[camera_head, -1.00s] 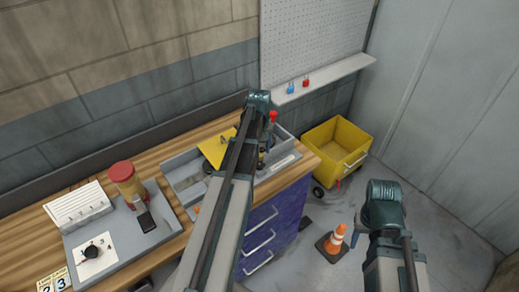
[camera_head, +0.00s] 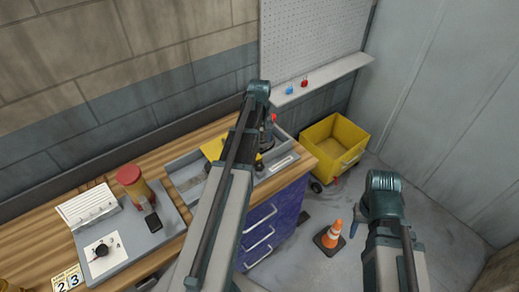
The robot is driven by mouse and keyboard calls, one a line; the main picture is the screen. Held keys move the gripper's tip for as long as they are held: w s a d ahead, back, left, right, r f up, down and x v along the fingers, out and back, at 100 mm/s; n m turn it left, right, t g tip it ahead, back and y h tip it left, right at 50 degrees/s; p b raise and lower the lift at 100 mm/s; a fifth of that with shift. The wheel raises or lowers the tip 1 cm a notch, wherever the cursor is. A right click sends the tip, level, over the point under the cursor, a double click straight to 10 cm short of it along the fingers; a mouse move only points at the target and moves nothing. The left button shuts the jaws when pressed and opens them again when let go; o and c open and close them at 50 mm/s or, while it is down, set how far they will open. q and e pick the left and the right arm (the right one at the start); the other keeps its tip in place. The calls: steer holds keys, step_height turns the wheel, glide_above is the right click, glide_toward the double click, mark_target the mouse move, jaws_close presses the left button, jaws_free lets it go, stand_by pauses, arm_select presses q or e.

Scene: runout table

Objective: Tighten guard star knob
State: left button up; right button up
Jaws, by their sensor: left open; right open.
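A grey fixture plate (camera_head: 135,240) lies on the wooden bench at the left. On it, a black knob (camera_head: 101,249) sits on a white panel; I cannot tell whether it is the guard star knob. Behind it stands an amber cylinder with a red cap (camera_head: 128,174), with a small black-faced device (camera_head: 153,221) in front. My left arm rises from the bottom middle and bends over the bench, its far part hidden behind its own links. My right arm bends at the lower right, over the floor.
A grey tray (camera_head: 184,170) on the bench holds a yellow piece (camera_head: 213,147) and a red-topped item, partly behind my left arm. A white rack (camera_head: 87,205) and number cards (camera_head: 67,279) are at the left. A yellow cart (camera_head: 335,148) and orange cone (camera_head: 333,235) stand on the floor.

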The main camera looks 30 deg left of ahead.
mark_target(260, 166)
arm_select(q)
steer(key=f+n+b, duration=0.1)
steer(key=f+b, duration=0.3)
steer(key=f+n+b, duration=0.2)
steer(key=f+b, duration=0.3)
steer(key=f+n+b, duration=0.1)
steer(key=f+b, duration=0.4)
steer(key=shift+d, duration=0.2)
steer(key=shift+r, duration=0.1)
steer(key=shift+c, duration=0.3)
jaws_close()
